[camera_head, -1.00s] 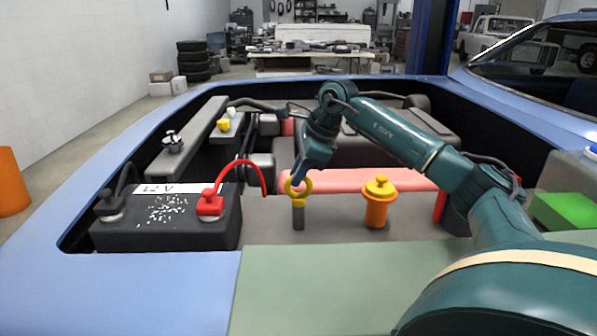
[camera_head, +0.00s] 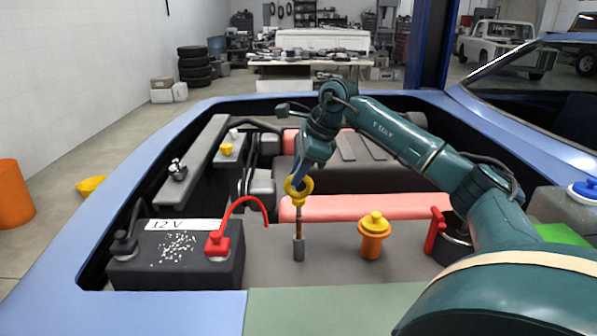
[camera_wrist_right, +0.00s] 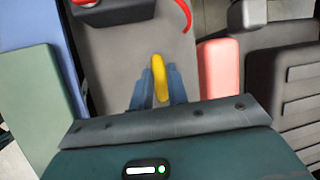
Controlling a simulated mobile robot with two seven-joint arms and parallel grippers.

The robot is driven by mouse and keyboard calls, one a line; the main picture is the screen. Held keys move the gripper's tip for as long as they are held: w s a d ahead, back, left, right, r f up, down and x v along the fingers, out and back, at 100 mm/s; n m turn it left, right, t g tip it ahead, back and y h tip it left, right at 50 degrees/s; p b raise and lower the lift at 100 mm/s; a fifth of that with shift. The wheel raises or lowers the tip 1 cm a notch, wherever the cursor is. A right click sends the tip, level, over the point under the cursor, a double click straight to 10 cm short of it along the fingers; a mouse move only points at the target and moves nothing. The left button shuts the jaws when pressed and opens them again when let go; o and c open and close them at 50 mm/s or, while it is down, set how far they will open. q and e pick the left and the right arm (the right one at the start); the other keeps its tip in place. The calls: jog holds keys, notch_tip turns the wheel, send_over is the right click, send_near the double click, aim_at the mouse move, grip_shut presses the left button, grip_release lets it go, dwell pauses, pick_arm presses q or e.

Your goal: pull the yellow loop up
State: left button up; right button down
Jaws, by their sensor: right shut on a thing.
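The yellow loop (camera_head: 298,187) stands upright above a short grey tube (camera_head: 299,249) in the engine bay. A thin brown-orange rod now shows between the loop and the tube. My right gripper (camera_head: 300,182) is shut on the loop from above. In the right wrist view the yellow loop (camera_wrist_right: 159,78) sits edge-on between the two blue fingers of my right gripper (camera_wrist_right: 158,88). My left gripper is not in view.
A black 12 V battery (camera_head: 175,262) with a red clamp (camera_head: 217,243) stands left of the tube. An orange filler with a yellow cap (camera_head: 374,235) stands to the right, a red lever (camera_head: 435,230) beyond it. A pink-red bar (camera_head: 350,207) lies behind.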

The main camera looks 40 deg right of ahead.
jog(key=shift+w+d+r, duration=0.1)
jog(key=shift+r, duration=0.25)
jog(key=c, duration=1.8)
grip_release()
jog(key=o, duration=0.3)
jog(key=shift+o, duration=0.7)
jog(key=shift+f, duration=0.1)
jog(key=v, duration=1.3)
jog(key=shift+p, duration=0.35)
